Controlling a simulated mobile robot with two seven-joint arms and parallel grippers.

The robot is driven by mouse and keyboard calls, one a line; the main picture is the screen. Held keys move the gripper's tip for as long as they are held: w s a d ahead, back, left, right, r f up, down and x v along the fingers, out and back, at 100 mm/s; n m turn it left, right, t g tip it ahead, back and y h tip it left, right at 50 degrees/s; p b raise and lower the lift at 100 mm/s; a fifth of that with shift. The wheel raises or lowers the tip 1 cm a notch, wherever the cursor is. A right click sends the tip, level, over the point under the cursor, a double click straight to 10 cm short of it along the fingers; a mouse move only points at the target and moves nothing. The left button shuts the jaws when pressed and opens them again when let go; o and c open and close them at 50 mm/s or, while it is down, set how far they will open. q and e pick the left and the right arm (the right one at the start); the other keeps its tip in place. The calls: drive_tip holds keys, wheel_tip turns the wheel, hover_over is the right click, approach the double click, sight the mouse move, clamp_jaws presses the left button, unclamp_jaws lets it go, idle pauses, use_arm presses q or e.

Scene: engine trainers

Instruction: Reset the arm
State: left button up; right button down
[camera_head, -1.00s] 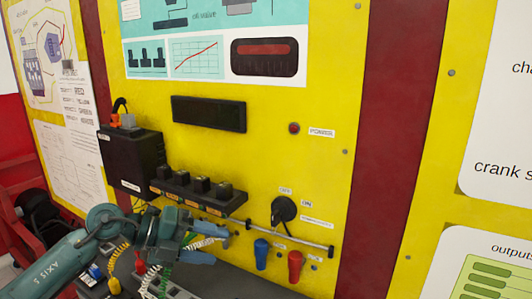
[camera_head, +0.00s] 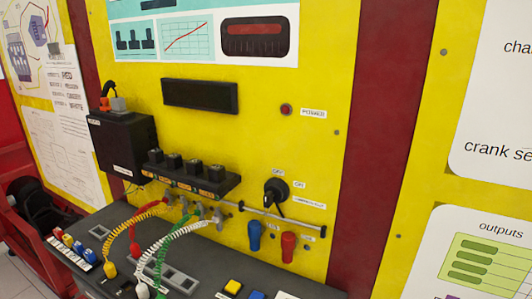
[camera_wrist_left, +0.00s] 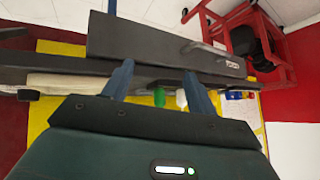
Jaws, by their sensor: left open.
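My left gripper (camera_wrist_left: 159,84) shows only in the left wrist view. Its two blue-grey fingers are spread apart with nothing held between them. Beyond the fingertips is a dark slab-like part with a handle and a small label. Small green and white pieces lie beyond the gap between the fingers. In the head view neither gripper nor arm shows.
The yellow trainer panel (camera_head: 190,130) carries a black box (camera_head: 123,145), a rotary switch (camera_head: 277,190), and blue and red fittings. Coiled cables (camera_head: 175,245) cross the dark bench in front. A red chair-like frame (camera_wrist_left: 250,45) stands beside the bench.

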use_arm(q)
drive_tip(key=s+d+f+g+h, duration=0.15)
drive_tip(key=s+f+g, duration=0.3)
drive_tip(key=s, duration=0.65)
drive_tip(key=w+d+f+t+h, duration=0.2)
drive_tip(key=w+d+f+t, duration=0.3)
drive_tip(key=f, duration=0.3)
drive_tip(key=shift+w+d+f+t, duration=0.2)
drive_tip(key=shift+w+t, duration=0.1)
drive_tip(key=shift+t, duration=0.15)
